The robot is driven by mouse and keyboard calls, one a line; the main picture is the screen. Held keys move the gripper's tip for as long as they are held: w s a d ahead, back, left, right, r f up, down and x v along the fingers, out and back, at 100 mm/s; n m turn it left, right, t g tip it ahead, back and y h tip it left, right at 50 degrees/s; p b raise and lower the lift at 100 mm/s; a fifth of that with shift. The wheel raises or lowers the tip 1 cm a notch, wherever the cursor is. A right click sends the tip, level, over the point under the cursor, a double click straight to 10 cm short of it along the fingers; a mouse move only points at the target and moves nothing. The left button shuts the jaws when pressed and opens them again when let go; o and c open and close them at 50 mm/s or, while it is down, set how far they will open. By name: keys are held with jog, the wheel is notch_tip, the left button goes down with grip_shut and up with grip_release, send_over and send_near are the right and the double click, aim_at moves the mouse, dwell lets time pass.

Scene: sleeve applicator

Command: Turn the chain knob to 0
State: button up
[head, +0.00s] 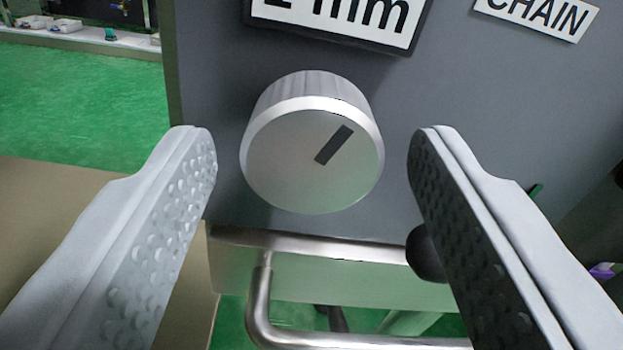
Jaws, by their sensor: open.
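The chain knob (300,175) is a silver round dial on a dark grey panel. Its black pointer mark (334,145) slants toward the upper right. A plate above it (345,20) reads what looks like "2 mm", cut off by the top edge. A white "CHAIN" label (538,14) is at the upper right. My gripper (313,140) is open, with one finger on the left and one on the right of the knob. Gaps show between both fingers and the knob, so neither appears to touch it.
A metal bar handle (262,310) runs below the panel (215,60). A dark round knob (425,255) is partly hidden behind my right finger. Green floor (80,100) and a white ledge with small items (80,38) lie at the left.

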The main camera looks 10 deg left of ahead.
jog(key=v, duration=1.6)
jog(key=shift+s, duration=0.4)
jog(key=shift+d+r, duration=0.1)
jog(key=shift+d, duration=0.05)
